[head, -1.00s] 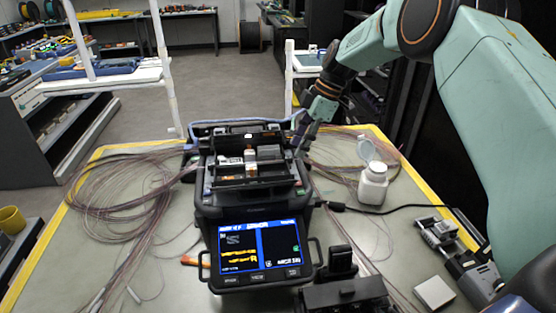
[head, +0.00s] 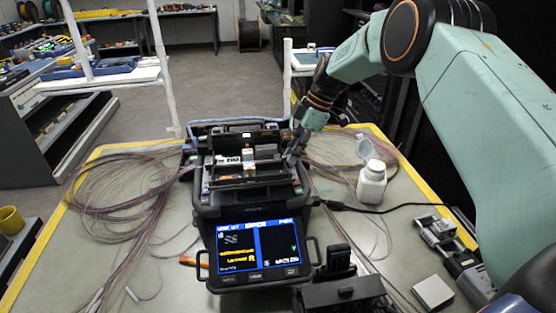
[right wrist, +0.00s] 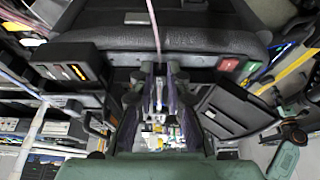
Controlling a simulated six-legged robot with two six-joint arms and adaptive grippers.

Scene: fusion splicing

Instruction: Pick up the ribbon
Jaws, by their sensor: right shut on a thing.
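The fusion splicer (head: 255,205) stands in the middle of the mat with its screen lit towards me. My right gripper (head: 291,154) is at the right side of its top, beside the clamp area. In the right wrist view its fingers (right wrist: 160,88) are close together, shut on the thin pale pinkish ribbon (right wrist: 154,28). The ribbon runs from the top edge of that view down between the fingertips. The held stretch is too small to make out in the head view. My left gripper is out of view.
Loose fibre coils lie left (head: 115,190) and right (head: 345,150) of the splicer. A white bottle (head: 371,187) with its cap open stands on the right. A black cable (head: 390,209), a metal tool (head: 440,232) and a white box (head: 433,292) lie farther right.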

